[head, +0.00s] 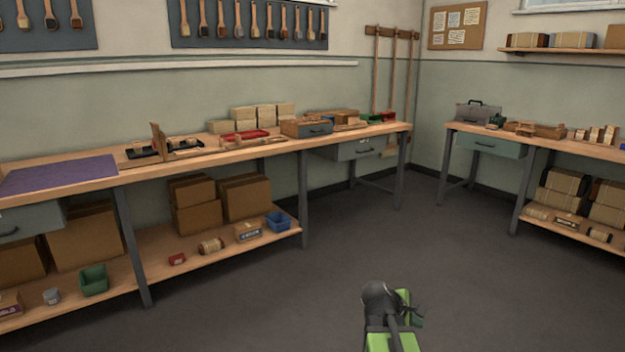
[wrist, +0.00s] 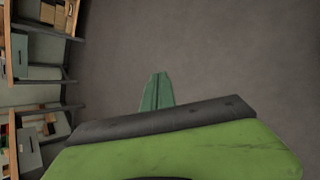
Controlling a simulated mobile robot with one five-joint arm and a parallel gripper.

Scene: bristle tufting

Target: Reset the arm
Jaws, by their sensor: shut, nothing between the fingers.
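My arm shows at the bottom of the head view, green and dark grey, low over the open floor and apart from both benches. My gripper (wrist: 157,92) shows in the wrist view as green fingers closed together beyond a dark grey and lime green body. It is shut with nothing held, and only bare floor lies past its tip. In the head view the gripper (head: 416,316) is small and partly hidden by the arm.
A long workbench (head: 80,172) runs along the left wall, with a purple mat (head: 62,174), trays and blocks on top and boxes on its lower shelf. A second bench (head: 560,143) stands at the right. The grey floor (head: 300,290) between them is clear.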

